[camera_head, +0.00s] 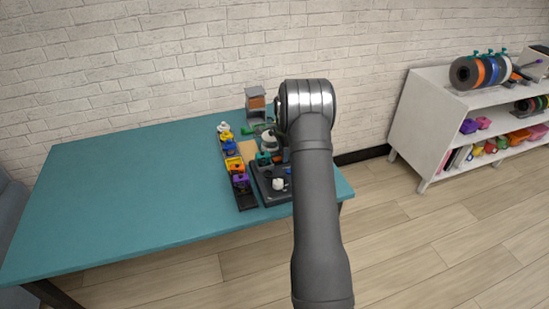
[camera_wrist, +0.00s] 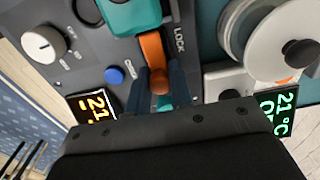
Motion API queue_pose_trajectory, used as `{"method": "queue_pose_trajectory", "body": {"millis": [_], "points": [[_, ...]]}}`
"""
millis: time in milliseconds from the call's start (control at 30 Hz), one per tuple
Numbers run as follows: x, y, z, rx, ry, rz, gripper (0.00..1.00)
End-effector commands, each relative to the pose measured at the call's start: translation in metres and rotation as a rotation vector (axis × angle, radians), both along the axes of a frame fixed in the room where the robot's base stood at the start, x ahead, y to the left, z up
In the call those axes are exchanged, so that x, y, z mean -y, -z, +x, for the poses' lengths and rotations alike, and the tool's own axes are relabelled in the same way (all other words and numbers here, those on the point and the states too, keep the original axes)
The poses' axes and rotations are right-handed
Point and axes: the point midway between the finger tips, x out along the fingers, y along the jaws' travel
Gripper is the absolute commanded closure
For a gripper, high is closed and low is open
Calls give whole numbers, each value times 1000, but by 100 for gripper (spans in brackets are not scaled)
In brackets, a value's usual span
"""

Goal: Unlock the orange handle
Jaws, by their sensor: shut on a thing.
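The orange handle (camera_wrist: 153,48) runs down from a teal block (camera_wrist: 128,14) on a dark grey panel (camera_wrist: 75,70) in the wrist view. Its rounded end lies between the fingers of my gripper (camera_wrist: 160,80), which is shut on it. The word LOCK is printed just right of the handle; a label to its left is too small to read surely. In the head view the dark device (camera_head: 263,187) stands at the table's right end, and my arm hides the handle and the gripper.
A white knob (camera_wrist: 43,44) and a blue button (camera_wrist: 114,75) sit left of the handle. A white spool (camera_wrist: 270,35) and a green-lit display (camera_wrist: 282,110) are to the right. A rack of coloured parts (camera_head: 246,200) flanks the device. The teal table (camera_head: 130,190) is clear on the left.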

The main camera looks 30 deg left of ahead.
Motion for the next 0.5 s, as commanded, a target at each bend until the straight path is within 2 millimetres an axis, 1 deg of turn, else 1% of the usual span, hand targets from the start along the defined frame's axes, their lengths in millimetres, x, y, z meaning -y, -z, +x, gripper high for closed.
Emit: {"method": "queue_pose_trajectory", "body": {"millis": [200,233,267,300,500], "points": [[2,-1,2,3,1,0,93],[2,-1,2,3,1,0,76],[2,-1,2,3,2,0,71],[2,-1,2,3,2,0,67],[1,0,1,1,1,0,67]]}}
